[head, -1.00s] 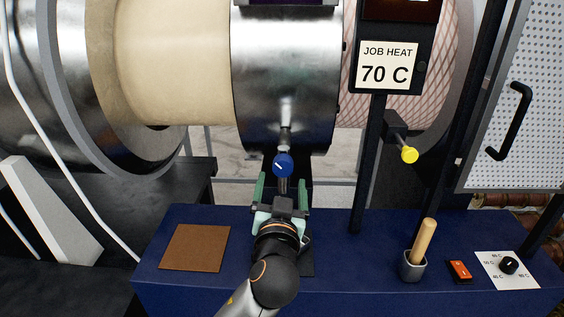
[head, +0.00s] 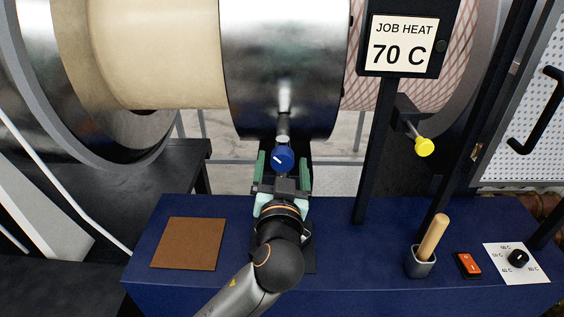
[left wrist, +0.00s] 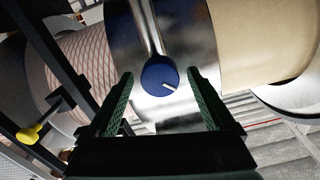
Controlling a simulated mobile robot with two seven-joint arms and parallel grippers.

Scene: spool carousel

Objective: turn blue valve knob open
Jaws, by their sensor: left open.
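The blue valve knob (head: 283,158) is round with a white pointer line and sits at the end of a metal stem below the steel drum (head: 284,75). It also shows in the left wrist view (left wrist: 158,79), with its white line pointing to the lower right. My left gripper (head: 283,165) is open, its green fingers to either side of the knob in the head view. In the left wrist view the fingertips (left wrist: 158,84) flank the knob with gaps on both sides, and I see no contact. My right gripper is not in view.
A job heat sign (head: 401,43) reads 70 C. A yellow knob (head: 424,147) sticks out at right. The blue bench (head: 340,250) carries a brown pad (head: 188,243), a cup with a wooden handle (head: 421,262), an orange switch (head: 468,264) and a black dial (head: 517,259).

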